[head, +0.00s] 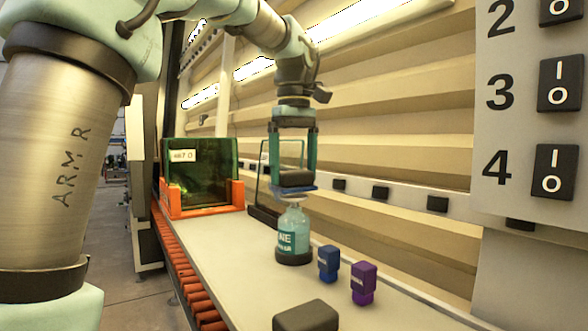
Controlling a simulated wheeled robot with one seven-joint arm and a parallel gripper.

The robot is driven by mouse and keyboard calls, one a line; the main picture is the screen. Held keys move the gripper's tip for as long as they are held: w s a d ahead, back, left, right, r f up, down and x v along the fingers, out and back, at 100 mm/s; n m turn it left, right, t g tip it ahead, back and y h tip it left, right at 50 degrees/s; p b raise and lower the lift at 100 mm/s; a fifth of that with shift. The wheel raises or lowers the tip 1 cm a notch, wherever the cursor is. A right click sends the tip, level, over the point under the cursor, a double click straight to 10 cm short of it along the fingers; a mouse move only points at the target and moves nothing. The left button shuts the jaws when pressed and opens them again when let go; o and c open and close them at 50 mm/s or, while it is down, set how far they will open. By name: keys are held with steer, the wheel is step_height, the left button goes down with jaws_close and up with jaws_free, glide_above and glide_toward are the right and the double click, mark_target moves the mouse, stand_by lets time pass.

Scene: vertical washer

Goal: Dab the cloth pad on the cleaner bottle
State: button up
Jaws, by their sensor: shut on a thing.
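My gripper (296,170) points straight down and is shut on the cloth pad (295,188), a dark block with a blue underside. The cleaner bottle (293,236) stands upright below it, clear teal with a printed label and a pale top, in a dark round base on the white counter. The blue underside is right over the bottle's top; I cannot tell whether they touch. The pad hides part of the bottle's top.
Small blue (328,263) and purple (363,283) items stand right of the bottle. A dark block (306,317) lies in front. A green glass pane (205,175) sits in orange holders at left. Orange rollers (185,270) edge the counter. A numbered switch panel (520,130) is at right.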

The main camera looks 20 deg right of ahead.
mark_target(294, 171)
steer(key=shift+f+b, duration=0.6)
steer(key=shift+f, duration=0.4)
stand_by(0.8)
steer(key=shift+r, duration=0.15)
stand_by(0.4)
step_height(294, 171, up, 7)
steer(key=p, duration=0.7)
steer(key=shift+s, duration=0.1)
stand_by(0.6)
